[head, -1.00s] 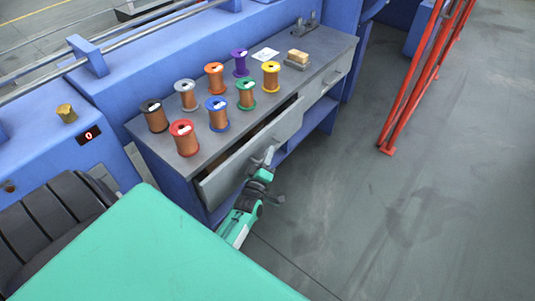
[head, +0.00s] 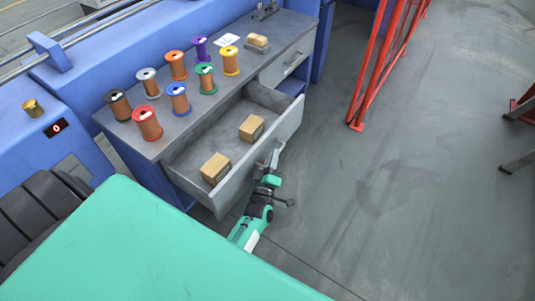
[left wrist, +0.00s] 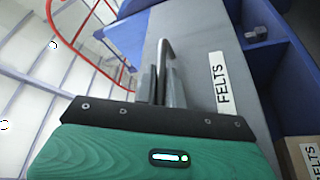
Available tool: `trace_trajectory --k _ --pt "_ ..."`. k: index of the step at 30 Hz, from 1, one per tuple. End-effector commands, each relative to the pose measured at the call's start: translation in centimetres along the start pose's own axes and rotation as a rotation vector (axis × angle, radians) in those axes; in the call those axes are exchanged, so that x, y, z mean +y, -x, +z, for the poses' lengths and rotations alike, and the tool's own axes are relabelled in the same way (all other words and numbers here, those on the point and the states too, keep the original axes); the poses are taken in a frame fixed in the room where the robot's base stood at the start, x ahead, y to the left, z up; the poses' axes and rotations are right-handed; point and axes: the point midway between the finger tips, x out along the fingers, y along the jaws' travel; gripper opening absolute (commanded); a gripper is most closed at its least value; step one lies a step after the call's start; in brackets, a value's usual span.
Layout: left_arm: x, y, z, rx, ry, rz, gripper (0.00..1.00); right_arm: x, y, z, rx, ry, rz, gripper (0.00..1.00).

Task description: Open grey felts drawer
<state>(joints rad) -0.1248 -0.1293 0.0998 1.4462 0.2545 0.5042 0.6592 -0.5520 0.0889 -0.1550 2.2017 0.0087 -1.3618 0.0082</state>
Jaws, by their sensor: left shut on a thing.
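The grey felts drawer (head: 250,157) is pulled well out from the bench in the head view, and its inside shows. Two cardboard boxes (head: 215,168) (head: 252,127) sit in it. In the left wrist view the drawer front (left wrist: 200,50) carries a FELTS label (left wrist: 221,83). My left gripper (head: 272,160) is at the drawer front, shut on its handle (left wrist: 166,60); the fingers (left wrist: 160,86) close around the bar in the left wrist view. My right gripper is in neither view.
Several wire spools (head: 178,98) stand on the grey bench top (head: 220,65). A second, shut drawer (head: 285,62) is at the right. A red post frame (head: 375,70) stands on the floor beyond. The floor in front (head: 400,200) is largely clear.

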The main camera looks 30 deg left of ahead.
Motion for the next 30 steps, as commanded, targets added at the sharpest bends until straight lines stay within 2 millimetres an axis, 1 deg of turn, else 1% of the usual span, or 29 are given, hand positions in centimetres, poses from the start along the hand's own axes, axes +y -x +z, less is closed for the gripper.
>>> trace_trajectory --k 10,11,12,14,24,28,30 --pt "-0.1 0.1 0.1 0.000 0.000 -0.002 0.00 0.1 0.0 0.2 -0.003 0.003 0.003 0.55" --pt "-0.1 0.1 0.1 0.000 0.000 -0.002 0.13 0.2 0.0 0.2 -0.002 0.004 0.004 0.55" --pt "-0.1 0.1 0.1 0.000 0.000 -0.002 0.21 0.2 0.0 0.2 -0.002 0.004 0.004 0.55" --pt "-0.1 0.1 0.1 0.000 0.000 -0.002 0.32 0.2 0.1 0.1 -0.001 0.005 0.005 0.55" --pt "0.0 0.3 0.1 0.000 0.000 -0.001 0.33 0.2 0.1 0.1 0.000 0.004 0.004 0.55" --pt "-0.1 1.6 0.1 0.000 0.000 -0.002 0.33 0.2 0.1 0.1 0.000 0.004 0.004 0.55" --pt "-0.1 2.9 0.1 -0.001 0.000 -0.003 0.33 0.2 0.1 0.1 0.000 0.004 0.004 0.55"
